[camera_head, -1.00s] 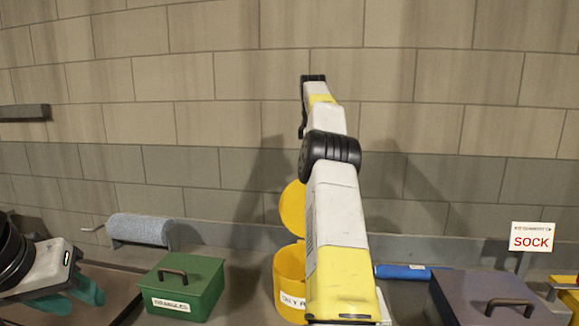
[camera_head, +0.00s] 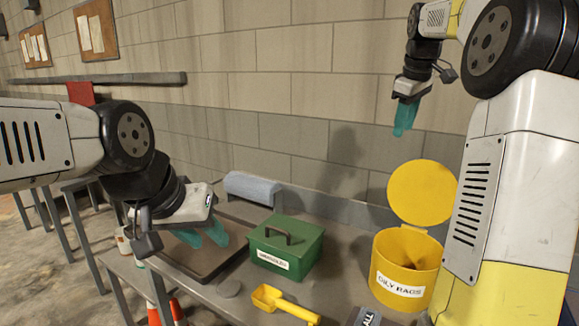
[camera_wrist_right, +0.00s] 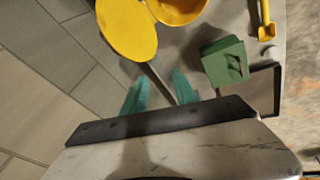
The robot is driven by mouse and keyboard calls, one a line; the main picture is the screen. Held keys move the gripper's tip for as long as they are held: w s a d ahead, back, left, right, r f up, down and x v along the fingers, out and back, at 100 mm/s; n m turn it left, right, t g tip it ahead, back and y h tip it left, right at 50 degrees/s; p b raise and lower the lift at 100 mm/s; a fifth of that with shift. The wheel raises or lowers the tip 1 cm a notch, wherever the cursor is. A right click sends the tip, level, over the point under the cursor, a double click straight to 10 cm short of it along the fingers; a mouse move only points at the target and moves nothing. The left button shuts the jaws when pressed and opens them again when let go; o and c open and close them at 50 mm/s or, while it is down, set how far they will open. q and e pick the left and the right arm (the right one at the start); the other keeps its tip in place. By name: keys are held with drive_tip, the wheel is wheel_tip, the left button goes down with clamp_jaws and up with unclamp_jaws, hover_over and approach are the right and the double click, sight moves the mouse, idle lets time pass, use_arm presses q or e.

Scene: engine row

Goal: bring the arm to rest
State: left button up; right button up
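My left gripper (camera_head: 203,237) comes in from the left, low over the dark tray on the bench. Its two teal fingers stand apart with nothing between them. My right gripper (camera_head: 404,117) is raised near the wall, above and behind the yellow bin's lid, with its fingers pointing down. In the right wrist view its teal fingers (camera_wrist_right: 160,95) are apart and the gap is empty. The right arm rises along the right side of the head view and hides part of the bench there.
The bench holds a dark tray (camera_head: 178,268), a green lidded box (camera_head: 300,262), a blue-grey roll (camera_head: 252,188) and a yellow scoop (camera_head: 290,306). A yellow bin (camera_head: 400,258) labelled OILY RAGS has its lid (camera_head: 420,192) standing open. Orange cones (camera_head: 177,312) stand low at left.

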drive_tip(key=s+a+f+m+t+y, duration=0.1)
drive_tip(key=s+a+m, duration=0.1)
drive_tip(key=s+a, duration=0.4)
drive_tip(key=s+a+f+m, duration=0.2)
drive_tip(key=s+a, duration=0.1)
drive_tip(key=s, duration=0.6)
drive_tip(key=s+a+f+m, duration=0.1)
drive_tip(key=s+a+f, duration=0.2)
drive_tip(key=s+f, duration=0.2)
drive_tip(key=s+a+f+m+t+y, duration=0.1)
drive_tip(key=s+a+f+m, duration=0.1)
drive_tip(key=s+f, duration=0.3)
drive_tip(key=s+a, duration=0.1)
drive_tip(key=s, duration=0.3)
drive_tip(key=shift+a+f+y, duration=0.3)
drive_tip(key=shift+f, duration=0.1)
drive_tip(key=shift+d, duration=0.1)
